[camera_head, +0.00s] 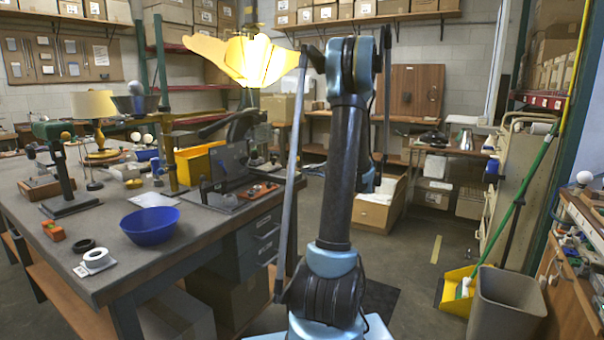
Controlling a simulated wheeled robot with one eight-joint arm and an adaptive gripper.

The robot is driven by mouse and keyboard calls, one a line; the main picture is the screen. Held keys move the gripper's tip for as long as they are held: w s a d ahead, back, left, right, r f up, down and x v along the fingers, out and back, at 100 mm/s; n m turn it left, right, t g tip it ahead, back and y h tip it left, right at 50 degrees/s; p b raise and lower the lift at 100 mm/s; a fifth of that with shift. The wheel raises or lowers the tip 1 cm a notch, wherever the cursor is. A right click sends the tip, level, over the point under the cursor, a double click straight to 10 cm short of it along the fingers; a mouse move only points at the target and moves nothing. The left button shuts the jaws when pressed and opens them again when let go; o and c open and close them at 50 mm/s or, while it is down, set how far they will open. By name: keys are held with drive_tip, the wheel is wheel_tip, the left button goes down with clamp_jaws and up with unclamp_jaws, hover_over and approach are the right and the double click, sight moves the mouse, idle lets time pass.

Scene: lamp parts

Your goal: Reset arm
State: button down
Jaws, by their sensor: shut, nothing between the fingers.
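My arm rises through the middle of the view, with its elbow high up and a further link partly hidden behind it. I cannot make out my gripper; it is not visible in this view. A bright glowing yellow lamp shade (242,60) with a ragged outline is at the upper left of my arm. A table lamp with a tan shade (94,104) stands on the workbench at the left. A blue bowl (150,226) sits near the bench's right edge.
A grey bin (507,306) and yellow dustpan (456,290) stand on the floor at right. An open-topped box (378,214) is behind my arm. Some floor is clear between.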

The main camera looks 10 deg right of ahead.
drive_tip(key=s+a+f+n+g+h, duration=0.2)
drive_tip(key=s+a+g, duration=0.2)
drive_tip(key=s+a, duration=0.5)
drive_tip(key=s+a+f+n+g+h, duration=0.1)
drive_tip(key=s+a+n+g+h, duration=0.15)
drive_tip(key=s+a, duration=0.7)
drive_tip(key=s+d+f+n+g+h, duration=0.1)
drive_tip(key=s+d+f+h, duration=0.1)
drive_tip(key=s, duration=0.6)
drive_tip(key=s+d+f+n+g+h, duration=0.1)
drive_tip(key=s+d+f+n+h, duration=0.1)
drive_tip(key=s+f, duration=0.3)
drive_tip(key=s+d+f+n+g+h, duration=0.1)
drive_tip(key=s+d+f+n+h, duration=0.1)
drive_tip(key=s, duration=1)
drive_tip(key=shift+f+h, duration=0.45)
drive_tip(key=shift+f, duration=0.35)
drive_tip(key=shift+s, duration=0.1)
drive_tip(key=shift+w+d+f, duration=0.1)
drive_tip(key=shift+w+f, duration=0.1)
drive_tip(key=shift+w, duration=0.25)
